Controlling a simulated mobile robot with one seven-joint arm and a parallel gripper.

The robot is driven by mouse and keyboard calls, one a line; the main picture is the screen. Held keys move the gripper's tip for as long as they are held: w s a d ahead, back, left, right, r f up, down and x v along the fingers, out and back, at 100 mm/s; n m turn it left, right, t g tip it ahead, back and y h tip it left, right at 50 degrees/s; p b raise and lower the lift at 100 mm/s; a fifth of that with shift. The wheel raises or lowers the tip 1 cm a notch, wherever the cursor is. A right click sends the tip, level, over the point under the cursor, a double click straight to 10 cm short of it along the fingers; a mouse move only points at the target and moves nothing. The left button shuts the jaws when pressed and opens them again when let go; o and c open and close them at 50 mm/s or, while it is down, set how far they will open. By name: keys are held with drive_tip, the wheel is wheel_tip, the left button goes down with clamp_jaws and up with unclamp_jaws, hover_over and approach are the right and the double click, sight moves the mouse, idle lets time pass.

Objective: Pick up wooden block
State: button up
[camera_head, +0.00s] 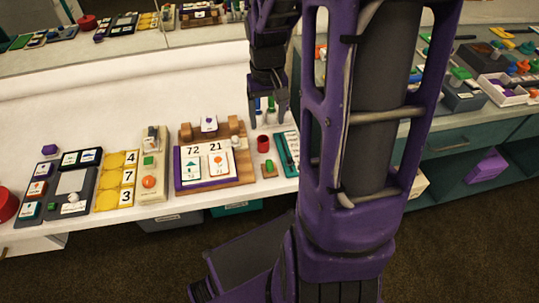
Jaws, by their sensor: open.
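My gripper (268,112) hangs fingers-down over the right part of the white table, open, with nothing seen between the fingers. Two small brown wooden blocks stand at the back of a wooden board; one is the left wooden block (185,130), the other the right wooden block (235,125). The wooden board (245,170) also bears cards marked 72 and 21. Another small wooden piece (269,171) with a green top lies right of the board. I cannot tell which block the task names. The gripper is right of and above the board, apart from these pieces.
A red cup (263,143) and a teal tray (286,155) stand near the gripper. Yellow number tiles (127,177), a cream panel (151,190) and dark trays (77,178) fill the left. The table (120,105) is bare behind them. My purple arm hides part of the right side.

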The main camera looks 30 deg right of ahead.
sight(270, 163)
drive_tip(key=f, duration=0.6)
drive_tip(key=s+f+b, duration=0.1)
drive_tip(key=f, duration=0.5)
drive_tip(key=f+b, duration=0.1)
drive_tip(key=f, duration=0.5)
drive_tip(key=shift+s, duration=0.2)
clamp_jaws()
wheel_tip(270, 163, up, 10)
drive_tip(key=shift+r+p, duration=0.1)
drive_tip(key=shift+p, duration=0.6)
